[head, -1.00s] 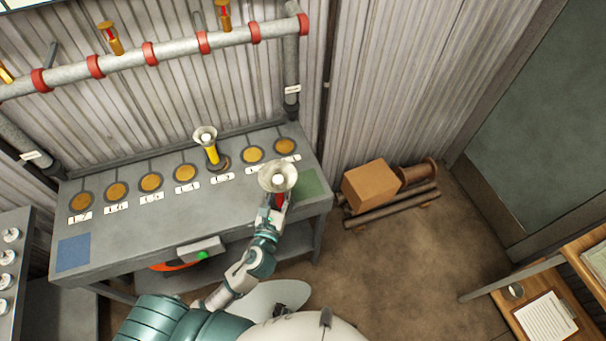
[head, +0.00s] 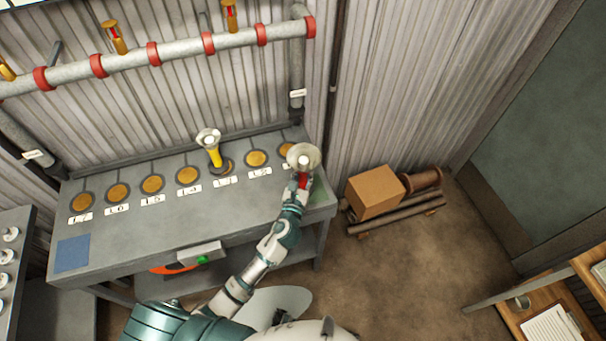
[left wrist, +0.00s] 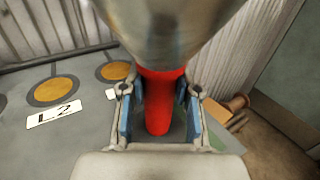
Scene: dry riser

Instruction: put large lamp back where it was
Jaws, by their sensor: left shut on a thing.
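My left gripper (head: 303,182) is shut on the red handle of a large lamp with a wide pale metal head (head: 302,156). In the left wrist view the red handle (left wrist: 160,100) stands between the two blue-padded fingers, with the metal head above it. The lamp is over the right end of the grey bench (head: 140,228), near the rightmost orange disc (head: 284,150), which it partly hides. A yellow-handled lamp (head: 214,154) stands on the bench at another spot. Whether the red lamp's base touches the bench is hidden. My right gripper is not in view.
A pipe (head: 180,50) with red collars runs above. The bench's front middle is clear.

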